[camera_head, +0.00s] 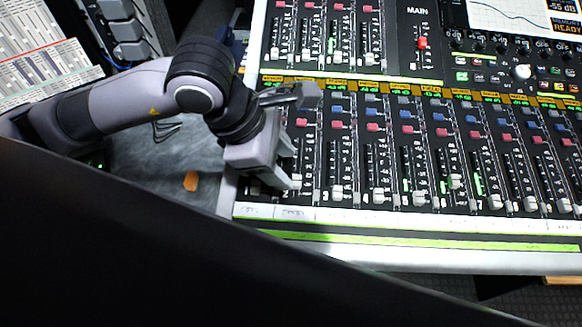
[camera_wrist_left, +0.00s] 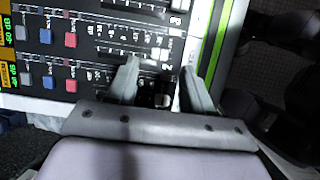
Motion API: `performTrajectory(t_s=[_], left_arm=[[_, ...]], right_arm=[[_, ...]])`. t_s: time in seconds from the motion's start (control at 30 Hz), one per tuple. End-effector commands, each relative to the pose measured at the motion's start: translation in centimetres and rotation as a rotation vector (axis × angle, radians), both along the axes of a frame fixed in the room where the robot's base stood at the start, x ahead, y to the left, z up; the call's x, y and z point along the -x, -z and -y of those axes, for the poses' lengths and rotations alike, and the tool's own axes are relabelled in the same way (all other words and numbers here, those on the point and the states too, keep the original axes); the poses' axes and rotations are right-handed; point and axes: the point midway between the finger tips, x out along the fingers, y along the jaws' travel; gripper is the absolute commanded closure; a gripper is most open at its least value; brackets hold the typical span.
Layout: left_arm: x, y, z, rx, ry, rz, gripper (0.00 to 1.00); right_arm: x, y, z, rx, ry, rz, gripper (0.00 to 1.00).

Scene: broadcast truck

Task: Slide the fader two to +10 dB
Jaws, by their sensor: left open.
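The mixing console (camera_head: 400,222) has a row of channel faders with white caps near its front edge. My left gripper (camera_head: 294,165) is open over the leftmost channel strips, with its fingers pointing down at the panel. In the left wrist view the two fingers (camera_wrist_left: 160,88) stand apart, and a pale fader cap (camera_wrist_left: 163,100) shows between them, low on its track. I cannot tell whether the fingers touch it. A small numeral that looks like a 2 is printed close by. Part of the leftmost strips is hidden behind the gripper in the head view.
Neighbouring fader caps, such as one to the right (camera_head: 337,192), stand close to the gripper. Red buttons (camera_head: 372,127) and blue buttons lie farther back. A display screen (camera_head: 520,15) is at the top right. An orange object (camera_head: 191,181) lies on the grey surface at left.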

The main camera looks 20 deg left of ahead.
Motion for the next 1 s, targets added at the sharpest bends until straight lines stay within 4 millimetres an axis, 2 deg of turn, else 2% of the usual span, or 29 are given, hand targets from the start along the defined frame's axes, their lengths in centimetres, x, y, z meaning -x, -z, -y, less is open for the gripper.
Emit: performTrajectory(t_s=[0.1, 0.3, 0.63, 0.67, 0.8, 1.0], left_arm=[[-0.4, 1.9, 0.7, 0.001, 0.000, -0.005, 0.49], [-0.9, 4.0, 1.5, 0.001, 0.001, -0.004, 0.49], [-1.1, 4.5, 1.6, 0.001, 0.001, -0.001, 0.49], [-1.1, 4.5, 1.6, 0.001, 0.001, -0.001, 0.52], [-1.1, 4.5, 1.6, 0.001, 0.001, -0.002, 0.98], [-1.3, 4.5, 1.6, 0.000, 0.000, -0.001, 1.00]], right_arm=[[0.1, -0.1, 0.1, 0.003, -0.001, 0.000, 0.57], [0.0, -0.2, 0.1, 0.004, -0.002, 0.001, 0.57], [0.0, -0.2, 0.1, 0.003, -0.002, 0.004, 0.57], [0.0, -0.2, 0.1, 0.004, -0.002, 0.004, 0.57], [0.0, -0.3, 0.1, 0.003, -0.002, 0.004, 0.57], [0.0, -0.1, 0.1, 0.002, -0.002, 0.005, 0.57]])
